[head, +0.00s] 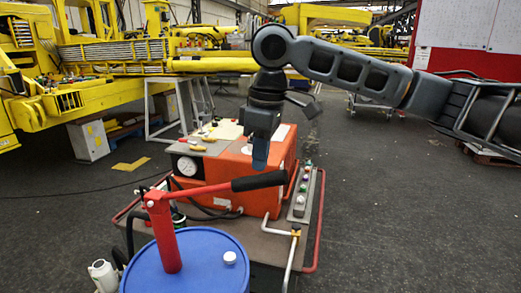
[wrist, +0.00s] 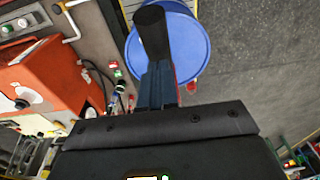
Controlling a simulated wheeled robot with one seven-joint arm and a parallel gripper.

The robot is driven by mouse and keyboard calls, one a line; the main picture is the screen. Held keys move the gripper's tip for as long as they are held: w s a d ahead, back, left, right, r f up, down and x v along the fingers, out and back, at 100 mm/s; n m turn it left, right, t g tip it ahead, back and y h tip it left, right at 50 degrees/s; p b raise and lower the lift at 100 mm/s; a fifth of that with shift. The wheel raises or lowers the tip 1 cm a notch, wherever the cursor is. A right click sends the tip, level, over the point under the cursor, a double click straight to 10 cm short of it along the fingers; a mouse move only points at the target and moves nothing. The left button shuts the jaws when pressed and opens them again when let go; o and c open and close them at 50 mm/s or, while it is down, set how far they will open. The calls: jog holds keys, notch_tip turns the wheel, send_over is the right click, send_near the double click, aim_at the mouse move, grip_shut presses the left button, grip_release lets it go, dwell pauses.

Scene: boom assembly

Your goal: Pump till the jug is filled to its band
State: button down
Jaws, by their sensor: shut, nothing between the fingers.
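A red hand pump (head: 164,232) stands on top of a blue drum (head: 190,268) at the bottom of the head view. Its lever slopes slightly up to the right and ends in a black grip (head: 260,181). My gripper (head: 260,166) points down with its fingers shut and empty, just above the grip; whether they touch is unclear. In the wrist view the fingers (wrist: 156,70) line up with the black grip (wrist: 152,32), with the drum (wrist: 185,45) behind. A small white container (head: 103,276), perhaps the jug, stands left of the drum; its band and liquid level cannot be made out.
An orange power unit (head: 262,160) with a gauge sits on the bench behind the lever, beside a strip of buttons (head: 302,195). A red rail (head: 318,225) edges the bench. Yellow boom parts (head: 110,55) fill the back left.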

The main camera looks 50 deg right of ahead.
notch_tip(320, 180, down, 9)
jog(key=b, duration=0.4)
notch_tip(320, 180, up, 13)
jog(key=p, duration=1)
jog(key=shift+f+p, duration=0.1)
jog(key=shift+p, duration=0.3)
jog(key=shift+f, duration=0.1)
notch_tip(320, 180, down, 12)
jog(key=b, duration=0.7)
jog(key=shift+f+b, duration=0.1)
jog(key=shift+b, duration=0.2)
notch_tip(320, 180, up, 12)
jog(key=p, duration=1)
jog(key=shift+r, duration=0.2)
jog(key=shift+a+f, duration=0.1)
